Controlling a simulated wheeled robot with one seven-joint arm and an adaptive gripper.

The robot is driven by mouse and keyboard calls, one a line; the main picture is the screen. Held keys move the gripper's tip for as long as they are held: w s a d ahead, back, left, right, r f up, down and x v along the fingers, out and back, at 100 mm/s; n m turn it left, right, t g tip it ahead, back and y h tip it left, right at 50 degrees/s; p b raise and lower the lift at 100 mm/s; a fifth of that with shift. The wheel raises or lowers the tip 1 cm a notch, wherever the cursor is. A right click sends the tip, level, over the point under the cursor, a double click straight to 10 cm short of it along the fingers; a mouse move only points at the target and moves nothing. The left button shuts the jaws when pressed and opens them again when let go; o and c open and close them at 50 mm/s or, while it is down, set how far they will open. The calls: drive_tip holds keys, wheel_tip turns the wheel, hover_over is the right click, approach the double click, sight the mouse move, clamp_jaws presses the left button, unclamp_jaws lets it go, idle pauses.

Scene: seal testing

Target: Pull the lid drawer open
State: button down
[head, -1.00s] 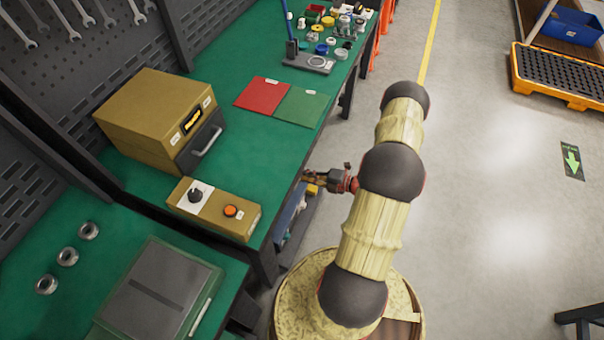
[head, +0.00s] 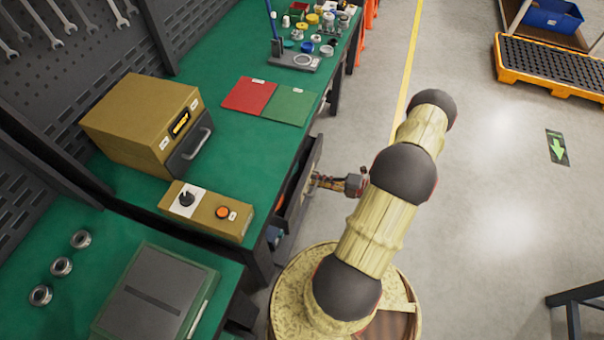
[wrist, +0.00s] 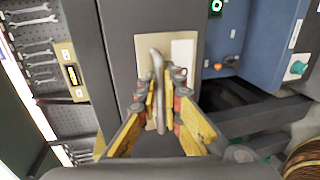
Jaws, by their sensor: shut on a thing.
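The drawer (head: 303,183) under the green bench stands partly out, its dark front past the bench edge. In the wrist view its grey front (wrist: 116,55) fills the middle, with a beige panel and a white label. The pale bar handle (wrist: 157,62) runs between my yellow fingers. My gripper (wrist: 165,90) is shut on this handle; it also shows in the head view (head: 318,181), at the drawer front. The drawer's contents are mostly hidden in the head view.
The green bench (head: 225,125) carries a brown box (head: 135,125) with a grey handle, a control box (head: 207,212), and red and green mats (head: 249,95). Several small parts stand at its far end.

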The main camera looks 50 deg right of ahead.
drive_tip(key=f+v, duration=0.2)
drive_tip(key=v, duration=1)
drive_tip(key=s+f+b+v, duration=0.1)
drive_tip(key=f+v, duration=0.2)
drive_tip(key=v, duration=0.9)
drive_tip(key=shift+d, duration=0.3)
drive_tip(key=shift+f, duration=0.1)
drive_tip(key=c, duration=2)
unclamp_jaws()
drive_tip(key=v, duration=1.2)
drive_tip(key=shift+d, duration=0.1)
